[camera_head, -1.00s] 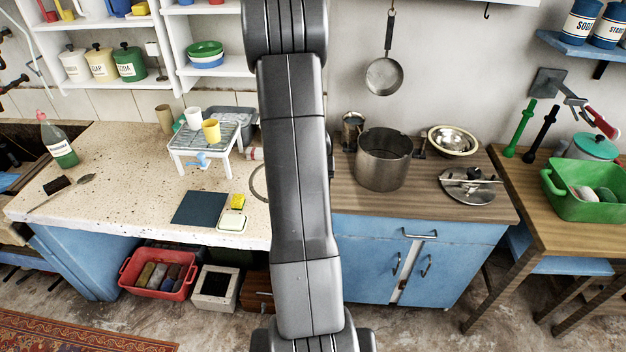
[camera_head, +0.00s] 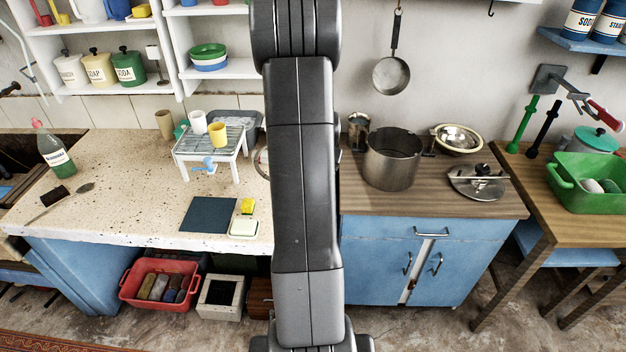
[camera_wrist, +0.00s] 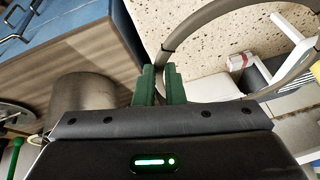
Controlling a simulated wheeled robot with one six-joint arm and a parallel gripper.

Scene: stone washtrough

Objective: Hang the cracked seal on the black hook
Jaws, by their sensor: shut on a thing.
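A large grey ring, the seal (camera_wrist: 181,36), is held by my gripper (camera_wrist: 160,72) in the wrist view. The green fingers are shut on its rim, and the loop reaches up and to the right. I cannot make out a crack. In the head view, only a thin edge of the ring (camera_head: 261,163) shows left of my arm; the gripper is hidden behind the arm. A small dark hook (camera_head: 491,10), bare, is on the wall at the upper right, well away from the ring.
A pan (camera_head: 391,76) hangs on the wall left of the hook. Below are a large pot (camera_head: 392,160), a steel bowl (camera_head: 457,139) and a lid (camera_head: 478,184). A blue shelf (camera_head: 575,45) with tins is at the right.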

